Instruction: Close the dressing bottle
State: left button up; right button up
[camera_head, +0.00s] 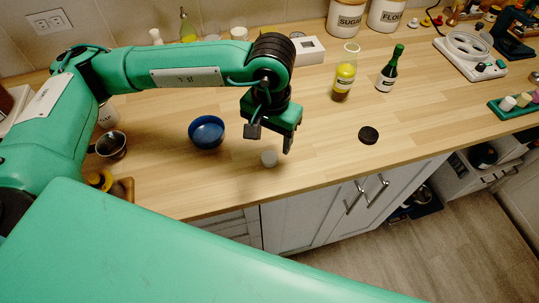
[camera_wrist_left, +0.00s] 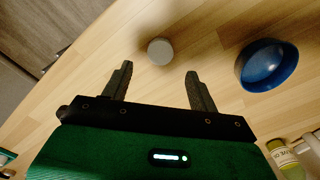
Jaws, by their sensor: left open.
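The bottle of yellow dressing (camera_head: 344,82) stands upright on the counter, right of my left gripper, with a clear, seemingly uncapped neck. A small round grey cap (camera_head: 269,158) lies on the counter near the front edge; it also shows in the left wrist view (camera_wrist_left: 160,51). My left gripper (camera_head: 270,140) is open and empty above the counter, pointing down. In the left wrist view the cap appears just beyond and between the fingertips (camera_wrist_left: 160,70), not touching them. A black disc (camera_head: 368,135) lies flat farther right. My right gripper is not in view.
A blue bowl (camera_head: 206,132) sits left of the cap. A dark green bottle (camera_head: 388,70) stands right of the dressing. A metal cup (camera_head: 111,145) is at left; a white scale (camera_head: 469,52) and green tray (camera_head: 515,105) are at right. Counter around the cap is clear.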

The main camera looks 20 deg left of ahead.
aim_at(270, 157)
pick_arm(q)
jog(key=shift+f, duration=0.15)
jog(key=f, duration=0.1)
jog(key=f+p, duration=0.1)
jog(key=f, duration=0.1)
jog(key=f+p, duration=0.1)
jog(key=shift+s+f, duration=0.15)
jog(key=shift+s, duration=0.2)
jog(key=shift+f, duration=0.3)
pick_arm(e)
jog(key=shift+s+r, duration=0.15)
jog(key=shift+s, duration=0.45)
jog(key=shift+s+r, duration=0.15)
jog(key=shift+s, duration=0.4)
pick_arm(q)
jog(key=c, duration=1.1)
